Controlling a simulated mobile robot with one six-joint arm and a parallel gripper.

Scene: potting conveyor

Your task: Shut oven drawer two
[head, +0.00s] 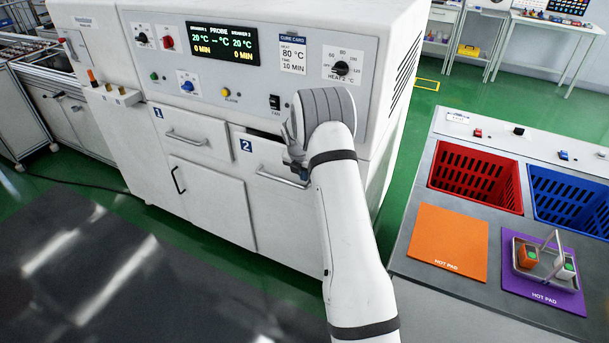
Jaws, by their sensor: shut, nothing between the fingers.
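The white oven (220,110) fills the middle of the head view. Its drawer two (262,158), marked with a blue 2, stands slightly out, with a dark gap along its top edge. Its bar handle (283,178) runs across the front. My gripper (294,160) is at the right part of that drawer's front, above the handle's right end. It is shut and empty. My arm hides the drawer's right edge, and I cannot tell whether the fingers touch the front. Drawer one (190,137), to the left, looks closed.
At right, a grey bench (428,170) holds red (475,176) and blue (570,200) baskets, an orange hot pad (447,240) and a purple one (545,303). A metal carrier (570,283) with small blocks stands on the purple pad. Green floor (408,130) lies between oven and bench.

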